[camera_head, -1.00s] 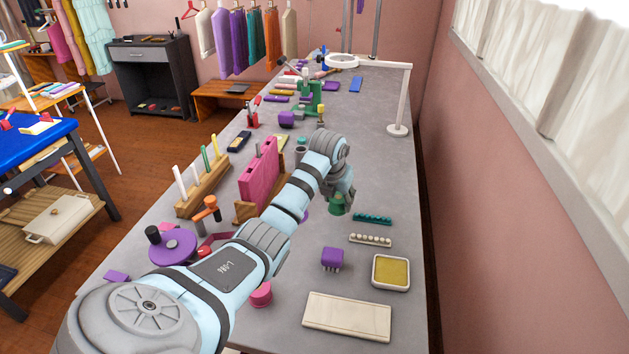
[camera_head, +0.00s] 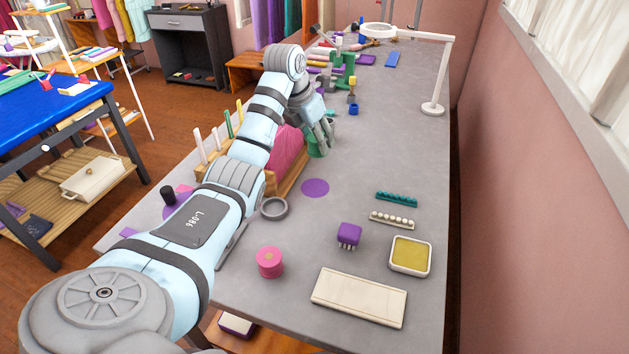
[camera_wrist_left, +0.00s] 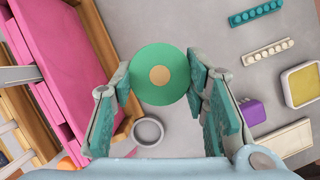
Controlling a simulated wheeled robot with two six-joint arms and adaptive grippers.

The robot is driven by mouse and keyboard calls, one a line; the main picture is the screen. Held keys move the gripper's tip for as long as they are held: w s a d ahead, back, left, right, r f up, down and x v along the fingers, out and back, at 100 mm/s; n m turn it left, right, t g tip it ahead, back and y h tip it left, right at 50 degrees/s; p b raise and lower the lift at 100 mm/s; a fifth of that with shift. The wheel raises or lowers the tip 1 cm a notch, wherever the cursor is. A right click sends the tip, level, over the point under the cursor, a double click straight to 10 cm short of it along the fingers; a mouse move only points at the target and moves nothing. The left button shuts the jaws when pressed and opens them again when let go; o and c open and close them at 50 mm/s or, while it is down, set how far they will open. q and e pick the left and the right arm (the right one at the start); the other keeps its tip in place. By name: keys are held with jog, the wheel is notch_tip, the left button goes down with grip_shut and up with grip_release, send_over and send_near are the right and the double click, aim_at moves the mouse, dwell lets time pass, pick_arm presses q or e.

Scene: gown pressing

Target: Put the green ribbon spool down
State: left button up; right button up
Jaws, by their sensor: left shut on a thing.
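The green ribbon spool (camera_head: 317,148) is in my left gripper (camera_head: 322,140), right of the pink folder-like block in the head view. In the left wrist view the spool (camera_wrist_left: 160,74) shows its round green top with a tan centre, between the two fingers (camera_wrist_left: 162,92), which are shut on it. Whether its underside touches the grey table (camera_head: 350,270) is hidden. A flat purple disc (camera_head: 315,187) lies bare on the table, nearer than the spool. My right gripper is not in view.
A pink spool (camera_head: 270,262), a grey ring (camera_head: 274,208), a purple pincushion-like block (camera_head: 349,235), a yellow-filled tray (camera_head: 410,256) and a cream board (camera_head: 359,297) lie on the near table. The pink block (camera_head: 288,152) stands close left of the gripper. The table right of the spool is clear.

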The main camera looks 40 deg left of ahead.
pick_arm(q)
jog(key=f, duration=1.1)
jog(key=shift+s+a+f+b, duration=0.25)
jog(key=shift+f+b, duration=0.05)
jog(key=shift+f, duration=0.1)
jog(key=shift+w+f, duration=0.15)
jog(key=shift+f, duration=0.1)
jog(key=shift+w+a+f, duration=0.1)
jog(key=shift+w, duration=0.05)
jog(key=o, duration=1.1)
jog(key=shift+a, duration=0.1)
jog(key=shift+o, duration=0.8)
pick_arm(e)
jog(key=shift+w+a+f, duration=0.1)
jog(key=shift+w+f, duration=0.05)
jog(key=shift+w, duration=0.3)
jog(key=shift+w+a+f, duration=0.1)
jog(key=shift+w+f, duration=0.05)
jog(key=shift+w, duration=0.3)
pick_arm(q)
jog(key=shift+r, duration=0.45)
jog(key=p+v, duration=0.1)
jog(key=v, duration=1)
jog(key=shift+s, duration=0.2)
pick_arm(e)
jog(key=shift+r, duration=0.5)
